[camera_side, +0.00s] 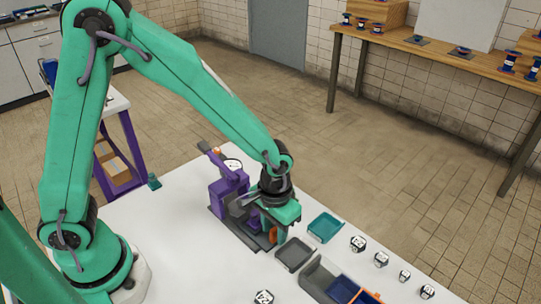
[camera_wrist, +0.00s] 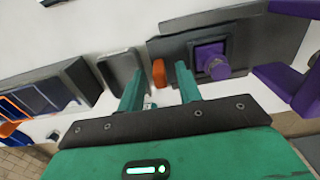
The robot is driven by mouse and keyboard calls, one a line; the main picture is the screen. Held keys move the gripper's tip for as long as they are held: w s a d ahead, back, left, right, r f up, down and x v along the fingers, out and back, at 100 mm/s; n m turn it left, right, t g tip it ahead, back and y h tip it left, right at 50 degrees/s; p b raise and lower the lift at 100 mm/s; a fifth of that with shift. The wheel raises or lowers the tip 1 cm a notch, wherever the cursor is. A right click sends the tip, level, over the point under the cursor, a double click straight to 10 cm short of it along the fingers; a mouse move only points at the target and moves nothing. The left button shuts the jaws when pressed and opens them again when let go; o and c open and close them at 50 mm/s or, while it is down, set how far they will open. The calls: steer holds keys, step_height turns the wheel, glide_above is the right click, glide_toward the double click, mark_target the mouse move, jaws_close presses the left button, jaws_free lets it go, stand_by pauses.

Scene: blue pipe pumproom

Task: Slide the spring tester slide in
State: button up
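The spring tester (camera_side: 229,185) stands on the white table, with a purple frame, a round white dial and a dark grey base. Its slide carries a purple block with a round stud (camera_wrist: 212,62), seen in the wrist view on the dark base (camera_wrist: 260,38). An orange handle (camera_wrist: 158,72) stands at the slide's outer end and also shows in the side view (camera_side: 273,235). My gripper (camera_wrist: 158,82) is open, its teal fingers spread on either side of the orange handle with gaps visible. In the side view my gripper (camera_side: 280,212) hides part of the slide.
A grey tray (camera_side: 294,254) and a teal tray (camera_side: 324,228) lie close to the tester. A divided bin with blue and orange parts (camera_side: 340,286) stands at the front. Several black-and-white marked blocks (camera_side: 358,243) are spread on the right.

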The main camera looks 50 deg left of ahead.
mark_target(260, 226)
steer(key=shift+f, duration=0.2)
jaws_close()
steer(key=shift+a, duration=2.5)
jaws_free()
